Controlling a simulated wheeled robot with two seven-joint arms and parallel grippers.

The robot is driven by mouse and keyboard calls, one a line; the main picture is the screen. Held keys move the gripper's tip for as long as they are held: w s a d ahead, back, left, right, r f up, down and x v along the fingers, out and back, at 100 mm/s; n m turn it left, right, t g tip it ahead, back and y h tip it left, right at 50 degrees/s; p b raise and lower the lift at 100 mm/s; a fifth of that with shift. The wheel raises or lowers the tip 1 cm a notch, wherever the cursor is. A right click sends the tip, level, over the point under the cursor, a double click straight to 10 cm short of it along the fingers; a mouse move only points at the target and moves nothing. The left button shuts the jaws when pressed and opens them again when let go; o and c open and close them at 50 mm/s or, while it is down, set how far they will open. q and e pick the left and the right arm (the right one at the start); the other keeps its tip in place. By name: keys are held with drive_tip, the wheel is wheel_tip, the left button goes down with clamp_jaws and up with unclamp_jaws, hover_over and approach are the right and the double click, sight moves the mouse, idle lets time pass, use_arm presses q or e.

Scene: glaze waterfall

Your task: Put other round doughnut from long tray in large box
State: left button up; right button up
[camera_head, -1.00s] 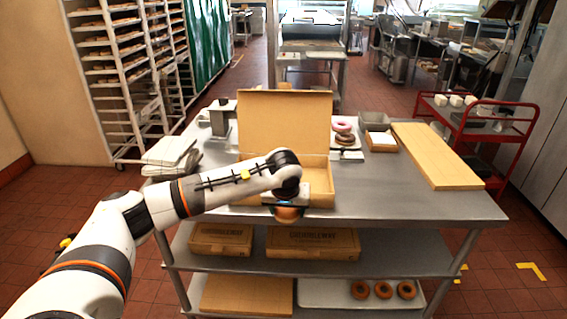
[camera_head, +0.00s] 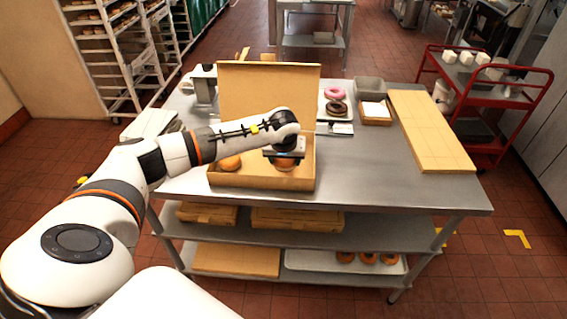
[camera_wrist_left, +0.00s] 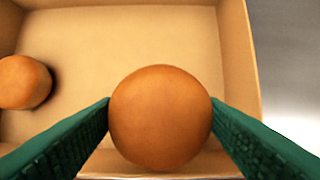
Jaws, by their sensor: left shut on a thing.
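My left gripper (camera_head: 285,163) is over the right part of the large open box (camera_head: 262,183), whose lid stands up at the back. It is shut on a round brown doughnut (camera_wrist_left: 160,118), which sits between the two green fingers in the left wrist view. Another round doughnut (camera_head: 230,163) lies in the left part of the box; it also shows at the left of the left wrist view (camera_wrist_left: 24,82). I cannot tell whether the held doughnut touches the box floor. The long tray (camera_head: 300,262) on the bottom shelf bears several brown doughnuts (camera_head: 368,258). My right gripper is not in view.
A small tray with a pink ring doughnut (camera_head: 335,93) and a dark one (camera_head: 336,108) stands right of the lid. A long wooden board (camera_head: 430,130) lies on the table's right side. Closed boxes (camera_head: 298,219) sit on the middle shelf. The table front right is clear.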

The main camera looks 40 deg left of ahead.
sight(286, 168)
use_arm(q)
drive_tip(key=f, duration=0.2)
drive_tip(key=w+f+p, duration=0.1)
drive_tip(key=f, duration=0.1)
drive_tip(key=shift+f, duration=0.2)
drive_tip(key=shift+s, duration=0.2)
drive_tip(key=shift+f, duration=0.1)
drive_tip(key=o, duration=1)
drive_tip(key=shift+w, duration=0.1)
